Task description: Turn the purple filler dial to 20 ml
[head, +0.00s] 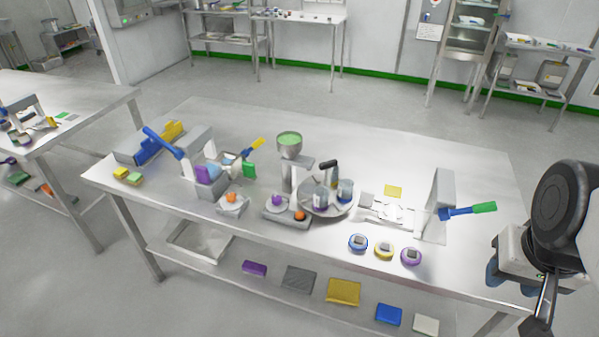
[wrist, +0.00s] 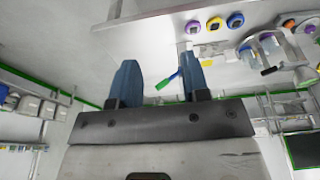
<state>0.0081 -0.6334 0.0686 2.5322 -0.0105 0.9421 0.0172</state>
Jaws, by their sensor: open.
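A filler with a green-filled funnel (head: 289,146) stands mid-table in the head view. At its base a purple knob (head: 277,200) sits on a pale round dial, with an orange knob (head: 300,216) beside it. The dial's scale and setting are too small to read. A separate purple ring-shaped piece (head: 411,257) lies near the front right table edge, and it also shows in the wrist view (wrist: 192,26). My gripper (wrist: 160,78) is open and empty, its blue fingers apart. It is off the table's right side, well away from the filler, touching nothing visible.
On the steel table (head: 460,285), a round tray (head: 326,212) stands right of the filler. A grey upright press (head: 436,205) with a blue-green handle (head: 468,210) stands nearer my arm. Blue (head: 358,243) and yellow (head: 384,250) ring-shaped pieces line the front edge.

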